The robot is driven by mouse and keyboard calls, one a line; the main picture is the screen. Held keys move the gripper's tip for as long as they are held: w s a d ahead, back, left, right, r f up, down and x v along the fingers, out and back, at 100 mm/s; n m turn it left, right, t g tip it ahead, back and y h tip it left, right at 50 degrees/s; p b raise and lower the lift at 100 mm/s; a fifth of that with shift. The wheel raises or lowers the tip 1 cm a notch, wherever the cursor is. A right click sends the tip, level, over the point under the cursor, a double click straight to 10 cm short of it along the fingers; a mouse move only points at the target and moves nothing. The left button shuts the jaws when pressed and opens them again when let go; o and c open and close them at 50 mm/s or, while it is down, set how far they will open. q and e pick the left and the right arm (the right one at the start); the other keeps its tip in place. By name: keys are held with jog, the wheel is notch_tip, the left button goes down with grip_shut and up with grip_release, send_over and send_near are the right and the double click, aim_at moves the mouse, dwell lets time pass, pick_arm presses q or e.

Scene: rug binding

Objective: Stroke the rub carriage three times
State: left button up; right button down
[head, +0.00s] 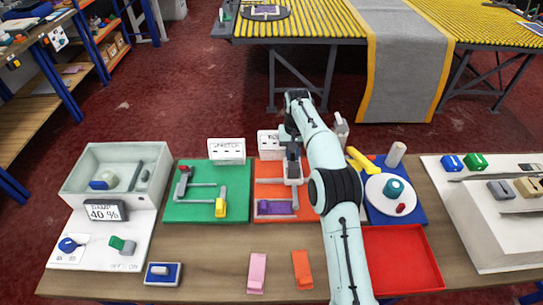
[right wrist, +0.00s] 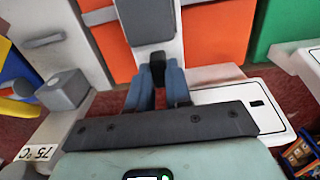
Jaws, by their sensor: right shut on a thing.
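The rub carriage (head: 293,181) is a light grey piece on the orange board (head: 264,170), at the middle of the table. My right gripper (head: 293,152) reaches over the board from above and covers part of it. In the right wrist view, the blue-grey fingers of my right gripper (right wrist: 157,78) are shut on a small black knob (right wrist: 158,60) that stands by a light grey block with a dark top. A purple patch (head: 276,208) lies at the front of the orange board. My left gripper is out of view.
A green board (head: 185,210) with a grey arm and yellow block stands left of the orange one. A blue board (head: 412,215) with a white disc and a red tray (head: 425,258) lie to the right. Pink (head: 257,272) and orange (head: 301,270) pieces lie in front.

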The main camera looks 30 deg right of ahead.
jog(key=s+d, duration=0.2)
jog(key=d, duration=0.2)
jog(key=shift+s+d+p, duration=0.3)
jog(key=shift+s+p, duration=0.1)
jog(key=shift+d, duration=0.1)
jog(key=c, duration=1)
grip_release()
jog(key=shift+s+d, duration=0.1)
jog(key=shift+s, duration=0.05)
jog(key=shift+c, duration=0.2)
jog(key=shift+r, duration=0.1)
